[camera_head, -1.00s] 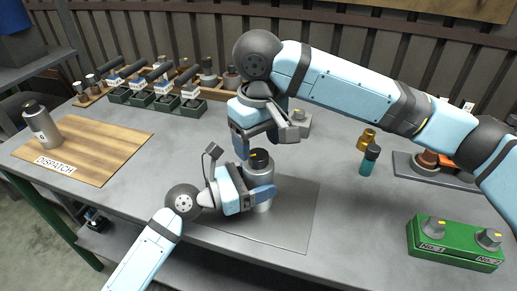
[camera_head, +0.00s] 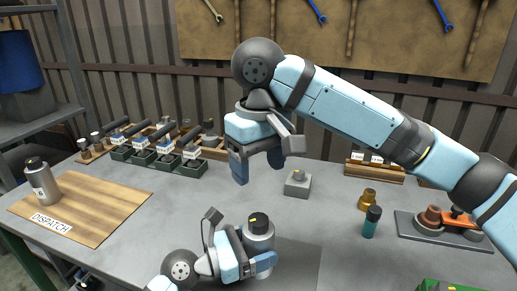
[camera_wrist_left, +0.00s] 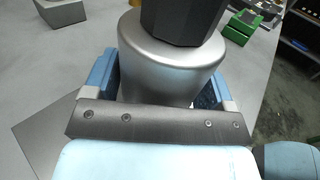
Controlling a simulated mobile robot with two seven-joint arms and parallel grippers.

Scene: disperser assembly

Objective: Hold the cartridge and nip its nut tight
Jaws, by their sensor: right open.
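The cartridge (camera_head: 258,241) is a silver cylinder standing upright near the front middle of the table. Its nut (camera_head: 259,221) is black with a yellow mark on top; in the left wrist view the nut (camera_wrist_left: 182,18) is dark and faceted. My left gripper (camera_head: 262,264) has its fingers on both sides of the cartridge body, which also shows in the left wrist view (camera_wrist_left: 170,62), and looks shut on it. My right gripper (camera_head: 258,170) is open and empty, above and apart from the nut, its fingers pointing down.
A wooden dispatch board (camera_head: 110,205) with a silver canister (camera_head: 42,183) lies at left. Several green trays (camera_head: 165,162) stand behind. A grey block (camera_head: 298,184), a brass fitting (camera_head: 368,200) and a teal-and-black bottle (camera_head: 371,223) are right of the cartridge. A green box (camera_head: 445,286) is at lower right.

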